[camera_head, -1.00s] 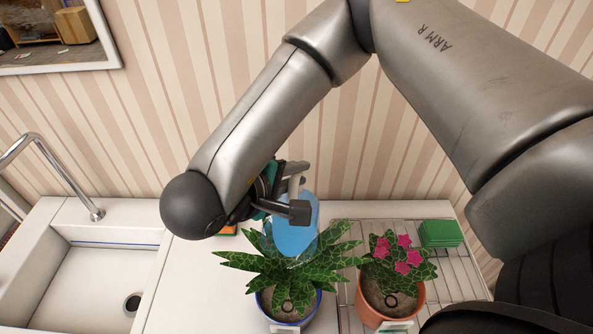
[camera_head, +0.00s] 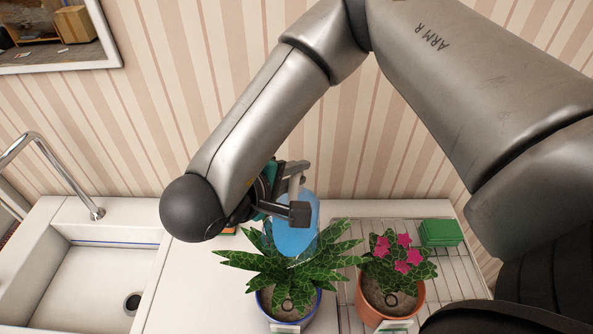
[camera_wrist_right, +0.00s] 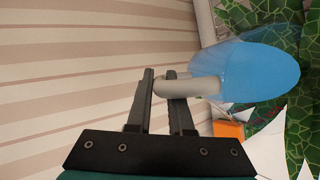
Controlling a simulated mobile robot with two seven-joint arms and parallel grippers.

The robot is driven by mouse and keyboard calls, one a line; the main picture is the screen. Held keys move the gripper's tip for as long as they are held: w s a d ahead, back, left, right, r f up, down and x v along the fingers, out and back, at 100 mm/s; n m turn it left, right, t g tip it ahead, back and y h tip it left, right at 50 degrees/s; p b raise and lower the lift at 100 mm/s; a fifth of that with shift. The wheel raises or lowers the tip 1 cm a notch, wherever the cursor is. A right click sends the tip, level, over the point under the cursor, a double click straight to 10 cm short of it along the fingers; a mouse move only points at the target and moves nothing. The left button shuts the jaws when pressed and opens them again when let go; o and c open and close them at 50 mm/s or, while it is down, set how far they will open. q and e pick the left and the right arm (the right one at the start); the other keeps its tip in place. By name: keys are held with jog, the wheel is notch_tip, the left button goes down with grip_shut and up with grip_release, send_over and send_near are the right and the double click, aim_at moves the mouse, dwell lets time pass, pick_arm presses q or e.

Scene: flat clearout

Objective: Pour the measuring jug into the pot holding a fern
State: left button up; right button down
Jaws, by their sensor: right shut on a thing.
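My right gripper (camera_head: 297,190) is shut on the pale handle of the clear measuring jug (camera_head: 292,232), which holds blue liquid. The handle sits between the two fingers (camera_wrist_right: 160,88) in the right wrist view, and the jug body (camera_wrist_right: 262,72) extends to the right of them. The jug is above the leafy green plant (camera_head: 285,268), which grows in a blue-rimmed pot (camera_head: 290,321) with a label on its front. The leaves partly hide the jug's lower end. I cannot tell its exact tilt or whether liquid is leaving it. My left gripper is not in view.
A terracotta pot (camera_head: 388,309) with pink flowers stands close to the right, on a wire rack (camera_head: 455,273). A green stack (camera_head: 440,232) lies behind it. A sink (camera_head: 90,285) with a tap (camera_head: 95,212) is at the left. An orange thing (camera_wrist_right: 229,130) lies behind the jug.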

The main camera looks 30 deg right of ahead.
jog(key=shift+s+a+t+h+b, duration=0.3)
jog(key=shift+s+a+t+h, duration=0.25)
jog(key=shift+s+h, duration=0.15)
dwell(2.9)
jog(key=shift+s+a+r+m+h, duration=0.3)
jog(key=shift+r+m, duration=0.1)
dwell(4.0)
